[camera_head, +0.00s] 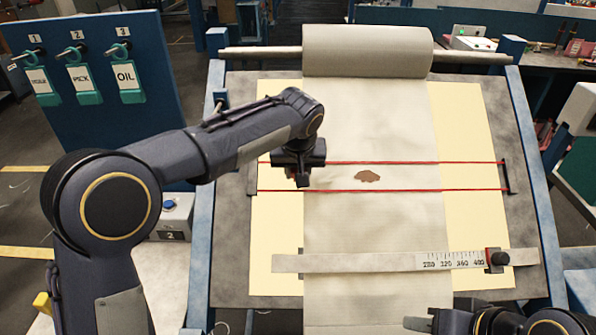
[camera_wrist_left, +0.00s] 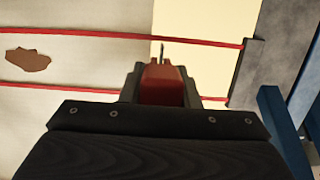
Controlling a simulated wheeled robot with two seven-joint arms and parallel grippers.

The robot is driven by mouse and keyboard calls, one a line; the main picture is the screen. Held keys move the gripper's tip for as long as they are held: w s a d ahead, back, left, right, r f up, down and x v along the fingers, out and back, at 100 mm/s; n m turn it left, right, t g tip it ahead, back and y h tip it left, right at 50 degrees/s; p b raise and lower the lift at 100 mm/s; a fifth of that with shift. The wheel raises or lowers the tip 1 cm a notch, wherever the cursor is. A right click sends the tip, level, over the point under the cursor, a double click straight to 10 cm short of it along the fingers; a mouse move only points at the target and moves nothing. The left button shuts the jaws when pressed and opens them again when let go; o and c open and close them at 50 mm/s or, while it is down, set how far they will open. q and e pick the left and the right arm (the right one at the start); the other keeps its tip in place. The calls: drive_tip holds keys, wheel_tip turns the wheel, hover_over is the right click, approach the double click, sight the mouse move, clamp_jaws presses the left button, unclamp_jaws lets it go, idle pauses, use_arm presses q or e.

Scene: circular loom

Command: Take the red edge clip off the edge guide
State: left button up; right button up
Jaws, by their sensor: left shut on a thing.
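My left gripper (camera_head: 299,180) is over the left edge of the pale fabric (camera_head: 375,225), near the two red cords.
Two red cords (camera_head: 430,189) cross the fabric beside a brown patch (camera_head: 368,176). A fabric roll (camera_head: 367,50) is at the back. A blue tool board (camera_head: 105,100) stands left.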

use_arm(q)
drive_tip(key=shift+r, duration=0.15)
drive_tip(key=shift+s+r, duration=0.35)
drive_tip(key=shift+s+r, duration=0.1)
drive_tip(key=shift+r, duration=0.05)
drive_tip(key=shift+s+p+v, duration=0.2)
drive_tip(key=shift+p+v, duration=0.45)
drive_tip(key=shift+v, duration=0.5)
drive_tip(key=shift+s+r, duration=0.35)
drive_tip(key=shift+r, duration=0.05)
